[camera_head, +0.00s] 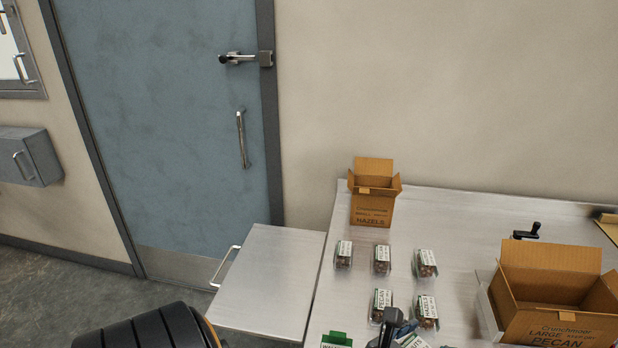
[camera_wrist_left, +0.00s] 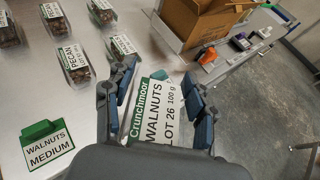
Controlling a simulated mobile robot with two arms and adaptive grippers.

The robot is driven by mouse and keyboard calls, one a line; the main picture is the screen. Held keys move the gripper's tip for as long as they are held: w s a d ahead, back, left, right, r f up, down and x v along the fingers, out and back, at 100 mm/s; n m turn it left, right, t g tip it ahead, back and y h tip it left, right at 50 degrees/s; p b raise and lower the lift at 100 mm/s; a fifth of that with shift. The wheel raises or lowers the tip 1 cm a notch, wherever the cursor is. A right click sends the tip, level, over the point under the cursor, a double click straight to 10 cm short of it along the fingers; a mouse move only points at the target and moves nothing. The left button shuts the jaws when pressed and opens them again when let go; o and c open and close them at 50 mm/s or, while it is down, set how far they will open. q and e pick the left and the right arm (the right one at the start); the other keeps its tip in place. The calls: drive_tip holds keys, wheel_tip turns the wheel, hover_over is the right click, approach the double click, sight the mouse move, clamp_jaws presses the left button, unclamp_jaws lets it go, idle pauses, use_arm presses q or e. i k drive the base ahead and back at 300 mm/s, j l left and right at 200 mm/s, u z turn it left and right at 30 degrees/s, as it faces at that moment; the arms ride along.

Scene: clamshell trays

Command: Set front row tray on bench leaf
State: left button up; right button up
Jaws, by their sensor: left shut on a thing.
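My left gripper (camera_wrist_left: 158,72) is shut on a clear clamshell tray with a white and green label (camera_wrist_left: 155,112) reading walnuts, lot 26, 100 g. Whether the tray touches the bench is unclear. The bench leaf (camera_head: 268,278) is a bare metal flap at the bench's left side. My right gripper is not in view.
A green walnuts medium sign (camera_head: 336,340) stands at front left. A hazels carton (camera_head: 372,205) is at the back; a large pecan carton (camera_head: 556,320) is right.

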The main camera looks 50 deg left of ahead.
sight(261, 301)
drive_tip(key=j+z, duration=0.3)
drive_tip(key=k+j+z, duration=0.25)
drive_tip(key=j, duration=0.15)
drive_tip(key=j+z, duration=0.3)
drive_tip(key=k+j+z, duration=0.15)
drive_tip(key=j+z, duration=0.15)
drive_tip(key=k+j+z, duration=0.25)
drive_tip(key=k+j, duration=0.35)
drive_tip(key=j, duration=0.15)
drive_tip(key=k+j+z, duration=0.1)
drive_tip(key=k+j, duration=0.2)
drive_tip(key=j, duration=0.15)
drive_tip(key=k+j, duration=0.35)
drive_tip(key=j+z, duration=0.05)
drive_tip(key=j, duration=0.05)
